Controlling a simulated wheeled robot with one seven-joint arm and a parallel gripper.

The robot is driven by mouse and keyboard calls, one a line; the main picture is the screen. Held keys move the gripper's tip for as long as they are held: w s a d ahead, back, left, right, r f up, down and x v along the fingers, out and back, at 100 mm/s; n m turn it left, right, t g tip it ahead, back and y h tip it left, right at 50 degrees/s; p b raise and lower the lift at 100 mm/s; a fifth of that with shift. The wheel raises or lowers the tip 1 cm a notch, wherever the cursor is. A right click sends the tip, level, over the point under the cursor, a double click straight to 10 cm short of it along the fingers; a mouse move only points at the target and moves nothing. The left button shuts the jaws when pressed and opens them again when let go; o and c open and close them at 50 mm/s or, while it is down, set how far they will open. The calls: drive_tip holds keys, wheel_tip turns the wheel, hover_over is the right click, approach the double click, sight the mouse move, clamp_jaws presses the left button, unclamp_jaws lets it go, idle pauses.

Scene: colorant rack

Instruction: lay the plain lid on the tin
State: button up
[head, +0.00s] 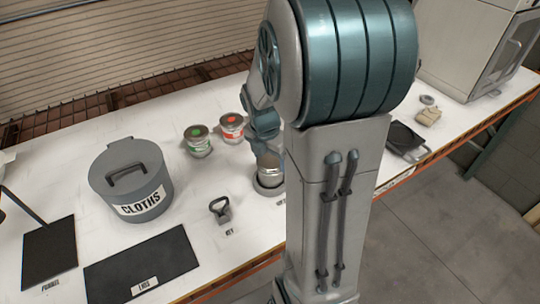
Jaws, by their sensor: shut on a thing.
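The tin (270,183) is a round grey metal can standing near the front middle of the bench, partly hidden by my arm. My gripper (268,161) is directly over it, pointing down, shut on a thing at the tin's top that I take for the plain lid. The lid's outline is too small and covered to make out. I cannot tell whether it touches the rim or sits level. The dark mat labelled LIDS (140,262) is bare.
A grey lidded CLOTHS bin (131,180) stands at left. A can with a green mark (198,141) and one with a red mark (232,127) stand behind the tin. A dark key (220,209) lies left of it. A dark tray (407,140) is at right.

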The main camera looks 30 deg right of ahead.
drive_tip(key=shift+f, duration=0.3)
drive_tip(key=o, duration=1)
drive_tip(key=shift+r, duration=0.15)
wheel_tip(320, 180, up, 14)
drive_tip(key=s+a+b, duration=0.1)
drive_tip(key=a, duration=0.1)
drive_tip(key=shift+f, duration=0.25)
drive_tip(key=s+a+f+m+t, duration=0.1)
drive_tip(key=s+a+m, duration=0.3)
drive_tip(key=m, duration=0.6)
drive_tip(key=s+a+f+m+t+y, duration=0.1)
drive_tip(key=s+a+m, duration=0.4)
drive_tip(key=m, duration=0.5)
drive_tip(key=shift+s+f, duration=0.6)
drive_tip(key=shift+s, duration=0.15)
drive_tip(key=shift+s+a+f+m+t+y, duration=0.2)
drive_tip(key=shift+s+m, duration=0.1)
drive_tip(key=shift+m, duration=0.4)
drive_tip(key=shift+s+a+f+m+t+y, duration=0.1)
drive_tip(key=shift+s+a+f+m, duration=0.15)
drive_tip(key=shift+m, duration=0.45)
drive_tip(key=shift+c, duration=0.3)
